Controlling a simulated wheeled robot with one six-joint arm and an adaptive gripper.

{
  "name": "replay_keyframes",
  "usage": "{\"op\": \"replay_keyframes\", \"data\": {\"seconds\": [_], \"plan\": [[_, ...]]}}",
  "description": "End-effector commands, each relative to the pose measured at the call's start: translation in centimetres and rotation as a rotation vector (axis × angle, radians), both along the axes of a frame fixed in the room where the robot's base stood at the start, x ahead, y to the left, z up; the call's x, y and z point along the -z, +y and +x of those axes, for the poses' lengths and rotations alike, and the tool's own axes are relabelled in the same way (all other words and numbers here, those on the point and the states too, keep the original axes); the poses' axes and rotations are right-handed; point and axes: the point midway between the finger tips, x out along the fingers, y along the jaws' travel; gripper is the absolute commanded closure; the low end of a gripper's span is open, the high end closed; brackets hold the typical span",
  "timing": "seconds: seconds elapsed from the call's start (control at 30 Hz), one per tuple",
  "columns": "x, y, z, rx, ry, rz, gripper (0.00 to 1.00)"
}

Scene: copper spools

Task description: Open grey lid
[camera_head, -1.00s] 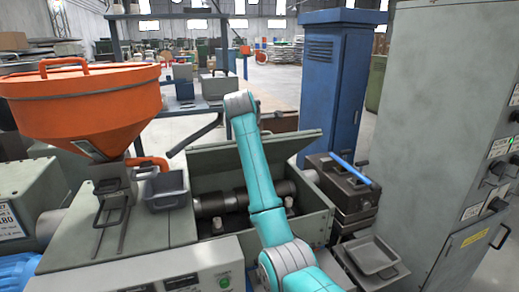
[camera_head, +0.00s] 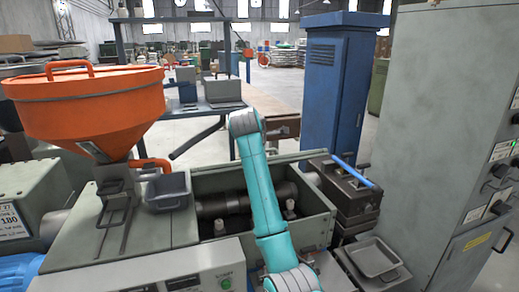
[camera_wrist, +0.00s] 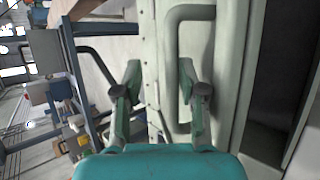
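The grey lid is swung far back on the open grey machine box (camera_head: 322,222). In the head view only a thin strip of the lid (camera_head: 300,156) shows at the box's rear edge. In the wrist view a grey-green panel that looks like the lid (camera_wrist: 229,60) runs upright, with a U-shaped handle (camera_wrist: 173,65) on it. My gripper (camera_wrist: 160,95) has its fingers apart, with the handle bar and a panel edge between them, the bar close to the right finger. Contact cannot be told. In the head view my arm hides the gripper.
A dark shaft (camera_head: 225,203) lies in the open box. An orange hopper (camera_head: 85,105) stands left, a small grey tray (camera_head: 168,190) by the box. A tall grey cabinet (camera_head: 440,120) and a blue cabinet (camera_head: 335,85) stand right and behind.

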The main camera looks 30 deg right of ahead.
Motion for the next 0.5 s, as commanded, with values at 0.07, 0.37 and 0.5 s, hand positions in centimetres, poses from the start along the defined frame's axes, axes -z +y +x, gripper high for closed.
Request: {"op": "replay_keyframes", "data": {"seconds": [0.07, 0.37, 0.5], "plan": [[-0.5, 0.3, -0.3, -0.001, -0.004, -0.001, 0.61], [-1.6, 1.3, -1.2, 0.001, -0.004, -0.001, 0.61], [-2.2, 1.8, -1.7, 0.000, -0.004, -0.002, 0.61]]}}
